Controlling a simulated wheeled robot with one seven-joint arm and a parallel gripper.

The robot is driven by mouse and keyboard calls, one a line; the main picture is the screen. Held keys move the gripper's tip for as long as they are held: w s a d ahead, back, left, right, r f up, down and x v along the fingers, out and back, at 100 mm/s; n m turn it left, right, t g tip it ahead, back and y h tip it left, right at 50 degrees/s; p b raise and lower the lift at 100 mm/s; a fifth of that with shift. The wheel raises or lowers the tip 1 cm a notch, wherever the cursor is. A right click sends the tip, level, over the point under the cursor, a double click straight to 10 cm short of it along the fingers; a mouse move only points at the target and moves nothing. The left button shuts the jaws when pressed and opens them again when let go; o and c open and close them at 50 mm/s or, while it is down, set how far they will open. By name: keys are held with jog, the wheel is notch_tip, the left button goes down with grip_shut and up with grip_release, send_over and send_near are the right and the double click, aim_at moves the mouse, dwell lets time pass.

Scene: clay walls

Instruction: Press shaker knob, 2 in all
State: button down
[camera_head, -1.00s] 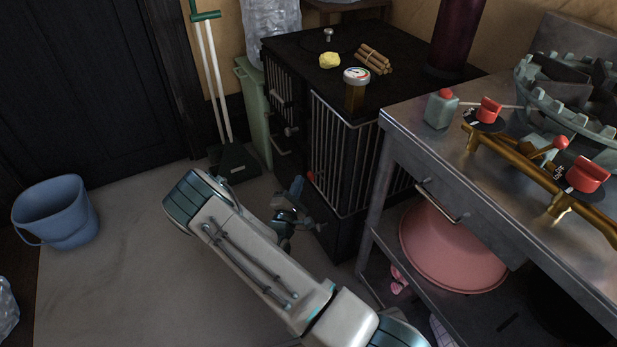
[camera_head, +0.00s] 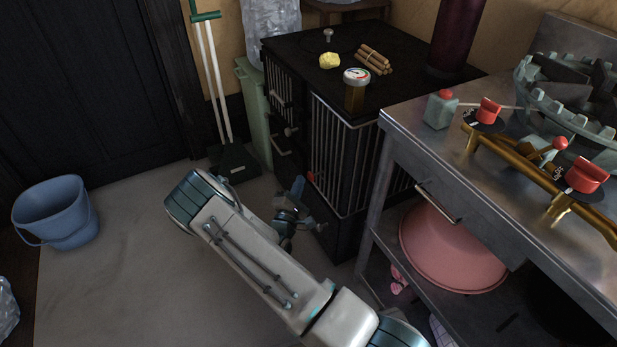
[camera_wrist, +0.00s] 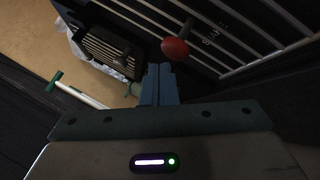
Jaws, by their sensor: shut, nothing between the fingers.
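A red round knob (camera_wrist: 175,48) sticks out from the dark barred front of the cabinet in the wrist view, beside partly readable lettering that starts like "SHAK". In the head view the red knob (camera_head: 311,177) shows small, low on the cabinet's front. My gripper (camera_wrist: 159,70) is shut and empty. Its fingertips appear just below and left of the knob in the wrist view; I cannot tell whether they touch it. In the head view my gripper (camera_head: 298,186) is just left of the knob, partly hidden by my arm.
The black cabinet (camera_head: 290,45) carries a gauge jar (camera_head: 355,95), a yellow lump (camera_head: 329,61) and a stick bundle (camera_head: 373,60). A metal table (camera_head: 410,118) with a brass pipe stands close at right. A blue bucket (camera_head: 60,225) stands left; floor between is clear.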

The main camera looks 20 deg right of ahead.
jog(key=shift+d, duration=0.2)
jog(key=shift+w+d, duration=0.25)
jog(key=shift+d, duration=0.9)
dwell(1.1)
jog(key=shift+s+a+p, duration=0.15)
jog(key=shift+a+p, duration=0.05)
jog(key=shift+a, duration=0.6)
jog(key=shift+s+a+p, duration=0.15)
jog(key=shift+a, duration=0.6)
jog(key=a, duration=0.2)
jog(key=s+a, duration=0.1)
jog(key=a, duration=0.2)
dwell(0.3)
